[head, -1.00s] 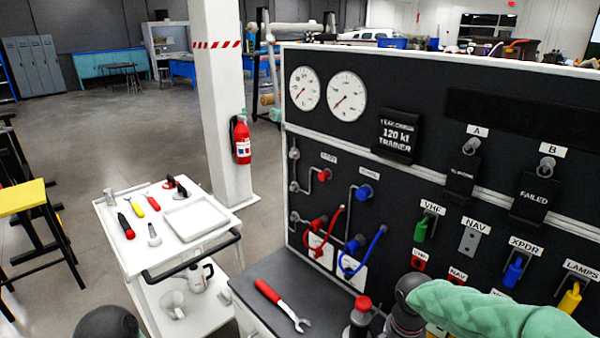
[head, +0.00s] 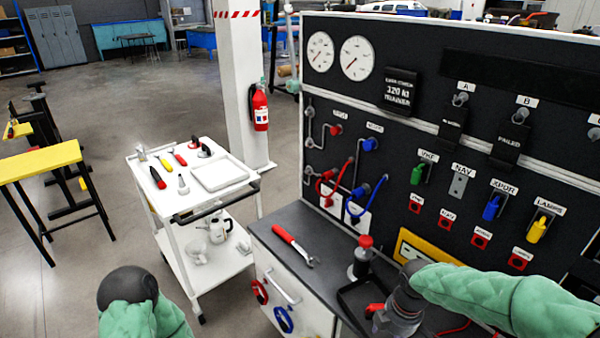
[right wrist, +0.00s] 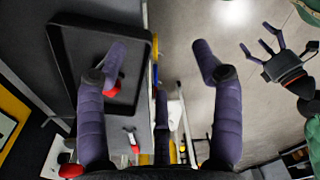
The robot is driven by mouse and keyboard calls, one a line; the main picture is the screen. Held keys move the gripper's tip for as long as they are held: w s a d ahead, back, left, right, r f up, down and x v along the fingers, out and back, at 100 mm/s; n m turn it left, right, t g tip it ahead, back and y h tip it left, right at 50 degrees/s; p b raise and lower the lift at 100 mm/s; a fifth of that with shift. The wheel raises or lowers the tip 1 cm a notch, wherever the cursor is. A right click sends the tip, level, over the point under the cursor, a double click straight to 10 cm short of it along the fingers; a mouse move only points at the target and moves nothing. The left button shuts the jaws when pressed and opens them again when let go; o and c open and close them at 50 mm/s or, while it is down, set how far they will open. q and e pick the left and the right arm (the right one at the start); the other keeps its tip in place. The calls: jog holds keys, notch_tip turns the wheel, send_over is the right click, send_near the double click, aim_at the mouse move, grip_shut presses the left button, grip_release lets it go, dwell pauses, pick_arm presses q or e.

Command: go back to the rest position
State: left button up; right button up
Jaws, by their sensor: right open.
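The tray also shows in the right wrist view (right wrist: 65,60), with a red part near one finger. My left gripper (right wrist: 257,38) appears at the right of the right wrist view, fingers spread and empty. In the head view only my left arm shows, at the bottom left.
A black trainer panel (head: 440,130) stands behind the bench. A red-handled wrench (head: 290,242) and a red-topped cylinder (head: 362,258) are on the bench. A white tool cart (head: 205,215) stands left of it, with a yellow-topped stand (head: 40,165) farther left. Open floor lies between.

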jog(key=s+a+f+m+y, duration=0.15)
jog(key=a+f+m, duration=0.25)
jog(key=f, duration=0.5)
jog(key=s+a+f+m+y, duration=0.1)
jog(key=s+a+f+m, duration=0.3)
jog(key=f, duration=0.4)
jog(key=s+a+f+m, duration=0.4)
jog(key=s+f+m, duration=0.3)
jog(key=f+m, duration=0.2)
jog(key=shift+f+y, duration=0.35)
jog(key=shift+f, duration=0.35)
jog(key=shift+c, duration=0.3)
